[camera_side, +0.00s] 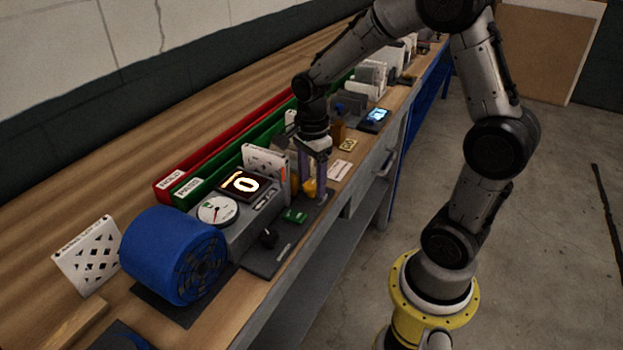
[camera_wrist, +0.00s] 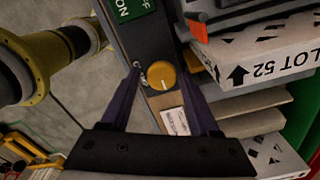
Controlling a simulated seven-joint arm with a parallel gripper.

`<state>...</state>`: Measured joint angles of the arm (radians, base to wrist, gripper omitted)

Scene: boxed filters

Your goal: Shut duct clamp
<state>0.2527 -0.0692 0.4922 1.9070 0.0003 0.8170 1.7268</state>
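A yellow knob (camera_side: 309,187) sits at the far end of the grey test rig (camera_side: 250,235); I take it to be the duct clamp's control. In the wrist view the round yellow knob (camera_wrist: 161,76) has a pale pointer mark and partly hidden white lettering beside it. My gripper (camera_side: 314,191) points down over it. In the wrist view my gripper's two dark purple fingers (camera_wrist: 160,80) stand apart on either side of the knob, with gaps visible.
A blue fan (camera_side: 168,255), a round gauge (camera_side: 215,210) and a display reading 0 (camera_side: 243,184) are nearer on the rig. A green button plate (camera_side: 294,216) is beside the gripper. Red (camera_side: 225,145) and green (camera_side: 230,160) bins run behind. A patterned filter (camera_side: 88,257) leans at left.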

